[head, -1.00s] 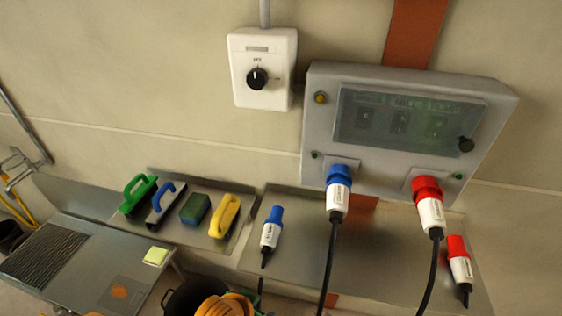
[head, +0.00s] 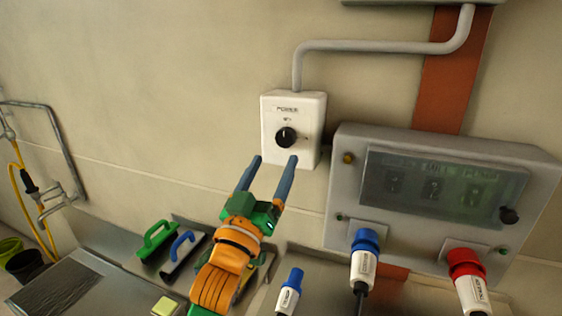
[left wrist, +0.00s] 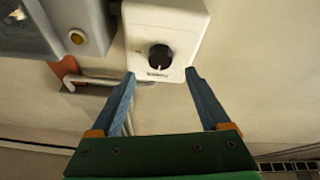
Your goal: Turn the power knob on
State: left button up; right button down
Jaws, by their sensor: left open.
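The power knob (head: 286,138) is a black round knob with a white pointer mark, on a white wall box (head: 309,104) labelled POWER. In the head view its pointer stands roughly upright, toward the small mark above it. My left gripper (head: 275,160) is open and empty just below the knob, its two blue fingers pointing up at the box. In the left wrist view the knob (left wrist: 160,57) lies beyond and between the open fingertips (left wrist: 160,74), and nothing is between the fingers. I cannot tell the exact gap to the box. My right gripper is not in view.
A grey panel (head: 345,180) with a dark window stands right of the box. Blue (head: 364,245) and red (head: 467,268) plugs sit in its lower side. A grey conduit (head: 385,46) runs up from the box. Green (head: 158,236) and blue-handled (head: 180,250) tools lie below left.

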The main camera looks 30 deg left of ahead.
aim_at(284, 142)
pick_arm(q)
jog(key=p+x, duration=0.1)
jog(key=x, duration=0.2)
jog(key=shift+s+a+r, duration=0.1)
jog(key=x, duration=0.1)
jog(key=p+x, duration=0.1)
jog(key=shift+w, duration=0.45)
jog(key=shift+s, duration=0.1)
grip_shut()
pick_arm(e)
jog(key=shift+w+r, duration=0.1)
